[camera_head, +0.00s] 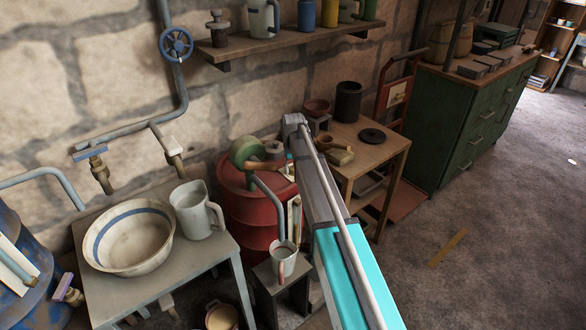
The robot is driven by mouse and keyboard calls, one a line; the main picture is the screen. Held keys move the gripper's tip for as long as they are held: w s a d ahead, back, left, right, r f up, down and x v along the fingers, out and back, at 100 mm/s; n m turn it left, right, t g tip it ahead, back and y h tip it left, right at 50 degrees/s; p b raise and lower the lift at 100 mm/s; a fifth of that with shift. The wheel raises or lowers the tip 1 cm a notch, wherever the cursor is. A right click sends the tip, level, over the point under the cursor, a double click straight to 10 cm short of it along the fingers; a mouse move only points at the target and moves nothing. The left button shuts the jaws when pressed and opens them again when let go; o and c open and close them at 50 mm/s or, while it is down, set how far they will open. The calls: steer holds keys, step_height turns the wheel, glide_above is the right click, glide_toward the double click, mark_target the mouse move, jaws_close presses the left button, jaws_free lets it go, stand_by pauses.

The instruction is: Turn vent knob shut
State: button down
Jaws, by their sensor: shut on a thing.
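My arm crosses the middle of the view, its elbow end above the red drum (249,208). My gripper is hidden behind the arm; only small pale and turquoise bits show beside the link, and I cannot make them out. The drum bears a round green part (243,151) and a brown handle (264,166) that runs toward the arm. A grey spout pipe (269,199) curves down from the drum toward a mug (284,258). No vent knob can be told for sure. A blue handwheel (176,44) sits on the wall pipe.
A grey table (132,301) at left holds a striped bowl (130,237) and a pitcher (197,211). Wall taps (97,172) are above it. A wooden table (385,147) stands behind my arm, and a green cabinet (462,122) behind that.

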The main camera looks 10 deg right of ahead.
steer(key=n, duration=1.4)
stand_by(0.4)
steer(key=shift+c, duration=1.5)
jaws_free()
steer(key=shift+m, duration=0.5)
